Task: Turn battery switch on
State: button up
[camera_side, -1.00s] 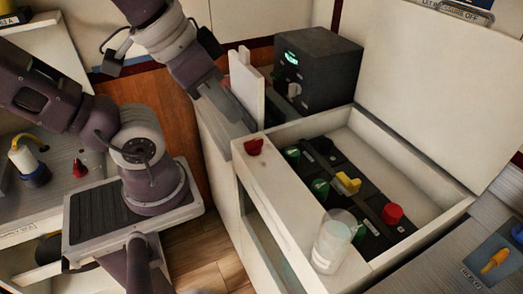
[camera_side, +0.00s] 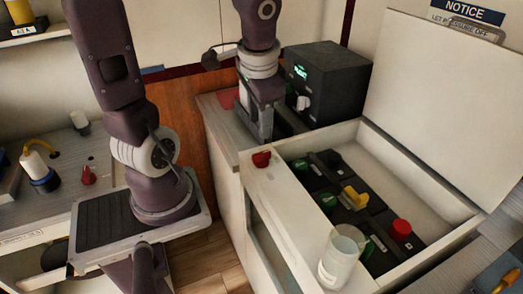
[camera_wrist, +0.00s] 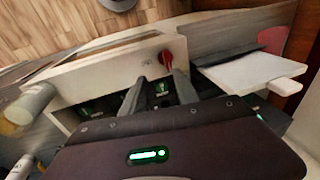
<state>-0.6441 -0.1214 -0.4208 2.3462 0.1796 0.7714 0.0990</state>
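The knob also shows in the wrist view (camera_wrist: 166,57), just beyond my fingertips, beside a small label too blurred to read. Inside the box are black units with green, yellow (camera_side: 355,197) and red (camera_side: 401,229) knobs. I cannot tell by label which one is the battery switch. My gripper (camera_wrist: 160,77) is open and empty, its two fingers apart. In the side view my gripper (camera_side: 256,128) points down behind the box's left corner, apart from the red knob.
A clear jar (camera_side: 341,254) stands on the box's front rim. A black device (camera_side: 326,81) with a green display stands behind the box, close to my gripper. A raised white lid (camera_side: 440,100) stands at the back right. A white flat piece (camera_wrist: 250,75) lies right of my fingers.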

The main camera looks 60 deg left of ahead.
jog(key=g+h, duration=0.1)
jog(key=h, duration=0.1)
send_over(262, 153)
notch_tip(262, 153, down, 6)
jog(key=shift+s+d+r, duration=0.1)
jog(key=shift+f, duration=0.4)
notch_tip(262, 153, down, 7)
jog(key=shift+r, duration=0.2)
grip_shut()
